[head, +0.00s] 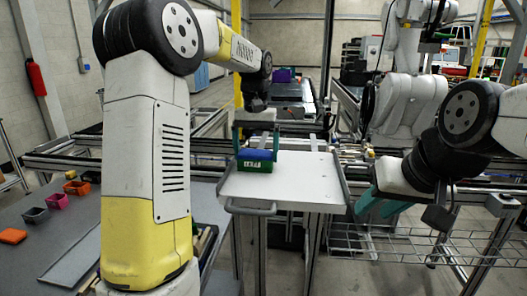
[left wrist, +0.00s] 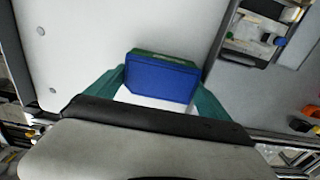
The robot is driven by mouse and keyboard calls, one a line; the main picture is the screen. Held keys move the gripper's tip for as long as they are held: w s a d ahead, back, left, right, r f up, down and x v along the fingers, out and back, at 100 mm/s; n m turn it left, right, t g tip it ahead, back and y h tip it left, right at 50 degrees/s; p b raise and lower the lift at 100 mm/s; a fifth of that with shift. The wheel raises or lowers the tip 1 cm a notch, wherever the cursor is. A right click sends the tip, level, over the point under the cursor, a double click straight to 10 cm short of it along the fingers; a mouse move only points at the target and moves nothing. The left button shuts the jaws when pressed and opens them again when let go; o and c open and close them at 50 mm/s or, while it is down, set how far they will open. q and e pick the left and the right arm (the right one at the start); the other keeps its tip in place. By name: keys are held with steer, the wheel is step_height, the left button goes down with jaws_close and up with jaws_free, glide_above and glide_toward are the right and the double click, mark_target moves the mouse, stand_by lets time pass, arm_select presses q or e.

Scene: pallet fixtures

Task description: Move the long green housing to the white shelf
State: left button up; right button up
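The long green housing (head: 255,166), with a blue upper part, is at the white shelf (head: 285,190), near its left-middle part. I cannot tell whether its base rests fully on the surface. My left gripper (head: 256,142) points down over it, one teal finger at each end, and appears shut on it. In the left wrist view the housing (left wrist: 162,78) sits between the teal fingertips (left wrist: 160,80), mostly blue with a green edge behind. My right gripper (head: 383,205) is away to the right of the shelf, empty, its teal fingers apart.
A grey table (head: 60,225) at the left holds several small bins, orange (head: 13,236), pink (head: 57,201) and red (head: 77,187). The shelf has a grey handle (head: 250,209) in front and bare space right of the housing. A wire rack (head: 430,245) lies lower right.

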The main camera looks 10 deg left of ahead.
arm_select(q)
steer(key=shift+o, duration=0.4)
step_height(320, 180, up, 12)
steer(key=s+a+t+h, duration=0.1)
steer(key=s+a+t, duration=0.15)
steer(key=s, duration=1.05)
steer(key=s+d+f+t+h, duration=0.1)
steer(key=s+f+t, duration=0.2)
steer(key=s+f, duration=0.7)
steer(key=shift+s+m+t, duration=0.3)
steer(key=shift+s+t, duration=0.05)
steer(key=shift+s, duration=1.15)
